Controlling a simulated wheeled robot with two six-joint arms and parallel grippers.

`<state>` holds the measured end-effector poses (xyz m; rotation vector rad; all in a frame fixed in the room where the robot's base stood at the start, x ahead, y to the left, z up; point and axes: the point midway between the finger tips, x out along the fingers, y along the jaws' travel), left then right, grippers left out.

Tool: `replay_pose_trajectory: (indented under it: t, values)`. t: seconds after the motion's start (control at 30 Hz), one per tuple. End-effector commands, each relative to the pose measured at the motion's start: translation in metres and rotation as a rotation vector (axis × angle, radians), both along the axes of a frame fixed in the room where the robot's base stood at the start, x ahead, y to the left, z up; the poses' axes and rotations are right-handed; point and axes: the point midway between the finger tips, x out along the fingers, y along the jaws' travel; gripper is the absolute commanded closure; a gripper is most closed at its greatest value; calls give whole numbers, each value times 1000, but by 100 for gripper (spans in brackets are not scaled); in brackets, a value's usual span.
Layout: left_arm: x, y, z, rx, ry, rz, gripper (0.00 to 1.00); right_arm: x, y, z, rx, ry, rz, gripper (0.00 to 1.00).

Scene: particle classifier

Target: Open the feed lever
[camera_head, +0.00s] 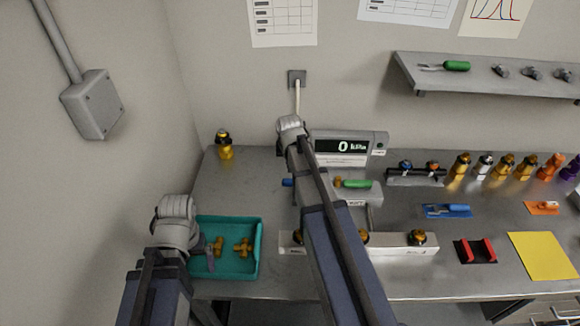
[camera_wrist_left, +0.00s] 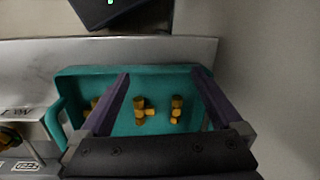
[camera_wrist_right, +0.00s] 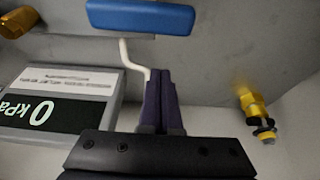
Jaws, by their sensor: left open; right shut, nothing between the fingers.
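A blue handle (camera_wrist_right: 140,17), which may be the feed lever, shows at the top of the right wrist view. In the head view only a small blue end (camera_head: 287,183) shows left of my right arm. A green handle (camera_head: 357,184) lies on the grey unit right of that arm. My right gripper (camera_wrist_right: 163,75) is shut and empty, apart from the blue handle in its view; my arm hides its fingers in the head view. My left gripper (camera_wrist_left: 160,73) is open over the teal tray (camera_head: 258,238), with brass fittings (camera_wrist_left: 144,112) between and below its fingers.
The kPa display (camera_head: 342,145) reads 0 and stands behind my right arm. A white cord (camera_wrist_right: 130,55) runs close beside the right fingers. A brass fitting (camera_head: 224,146) stands at the back left. A white fixture (camera_head: 400,246) with fittings is in front. The bench's left back is mostly clear.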

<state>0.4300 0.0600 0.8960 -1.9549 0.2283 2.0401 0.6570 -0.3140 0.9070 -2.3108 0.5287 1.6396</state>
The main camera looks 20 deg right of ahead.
Motion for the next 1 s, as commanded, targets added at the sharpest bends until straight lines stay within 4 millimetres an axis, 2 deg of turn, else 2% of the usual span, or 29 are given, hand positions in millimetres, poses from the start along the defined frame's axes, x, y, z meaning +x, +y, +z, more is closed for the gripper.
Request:
replay_pose_trajectory:
  t: [0.03,0.1,0.3,1.0]
  values:
    - [0,0,-15,0,0,0,0,4,-2,-15,0,0,0,100]
    - [0,0,-5,0,0,0,0,-18,7,-5,0,0,1,100]
    - [0,0,-4,0,0,0,0,-35,16,-4,0,0,1,100]
    - [0,0,-5,0,0,0,0,-38,19,-4,-1,0,59,100]
